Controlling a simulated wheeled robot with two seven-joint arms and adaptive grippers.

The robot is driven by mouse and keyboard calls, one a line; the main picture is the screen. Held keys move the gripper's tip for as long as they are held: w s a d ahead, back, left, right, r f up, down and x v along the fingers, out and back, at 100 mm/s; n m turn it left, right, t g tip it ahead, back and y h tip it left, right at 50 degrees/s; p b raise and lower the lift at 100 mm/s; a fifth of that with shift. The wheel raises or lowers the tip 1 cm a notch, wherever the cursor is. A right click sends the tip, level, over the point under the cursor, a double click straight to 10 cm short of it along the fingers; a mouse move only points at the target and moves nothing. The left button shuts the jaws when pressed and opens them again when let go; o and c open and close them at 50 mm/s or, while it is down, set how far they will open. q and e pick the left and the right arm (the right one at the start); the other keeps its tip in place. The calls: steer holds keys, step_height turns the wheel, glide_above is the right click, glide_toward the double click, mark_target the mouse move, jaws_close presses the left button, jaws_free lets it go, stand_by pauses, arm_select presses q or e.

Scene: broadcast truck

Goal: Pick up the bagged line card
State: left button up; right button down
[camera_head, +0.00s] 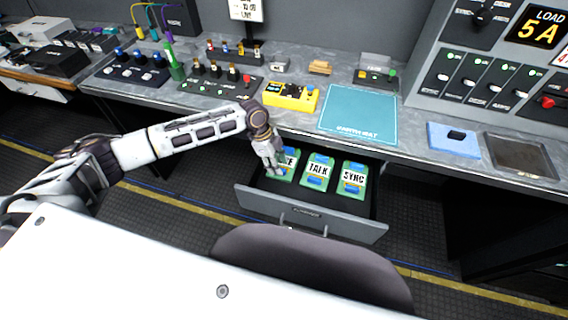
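An open drawer (305,216) below the counter holds three green bagged cards in a row. The leftmost card (289,163) is partly covered by my gripper, and only the end of its label, which seems to read "E", shows. The middle card (317,171) reads "TALK" and the right card (352,179) reads "SYNC". My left gripper (272,172) points down into the drawer at the left card, over its left side. Whether its fingers touch or hold the card is not clear. My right gripper is out of view.
On the counter above are a teal mat (358,112), a yellow device (290,95), a blue pad (453,139) and a dark tray (521,155). Switch boxes (215,86) stand to the left. The drawer's front wall rises before the cards, and the counter edge overhangs behind.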

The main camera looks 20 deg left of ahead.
arm_select(q)
steer(key=shift+x, duration=1.2)
steer(key=shift+c, duration=0.3)
jaws_close()
